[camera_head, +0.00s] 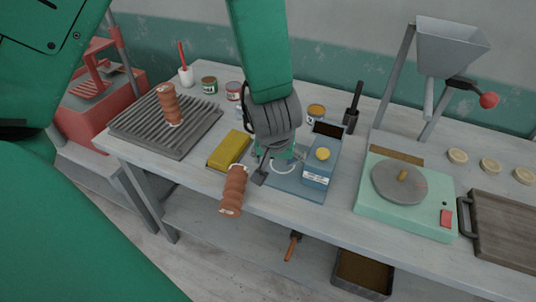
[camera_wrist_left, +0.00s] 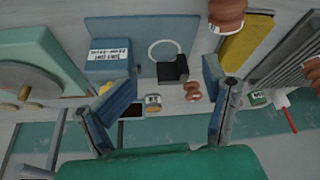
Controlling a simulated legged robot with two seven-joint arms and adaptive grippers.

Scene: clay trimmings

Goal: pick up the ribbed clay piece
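One ribbed clay piece (camera_head: 233,190) is reddish brown and lies at the table's front edge; it shows at the top of the left wrist view (camera_wrist_left: 226,14). My right gripper is out of view.
A yellow block (camera_head: 230,149) lies left of my gripper. A blue labelled box (camera_head: 318,172) stands close on its right. Small cans (camera_head: 209,84) stand behind. A green turntable unit (camera_head: 405,190) and a wooden tray (camera_head: 507,231) fill the right side.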

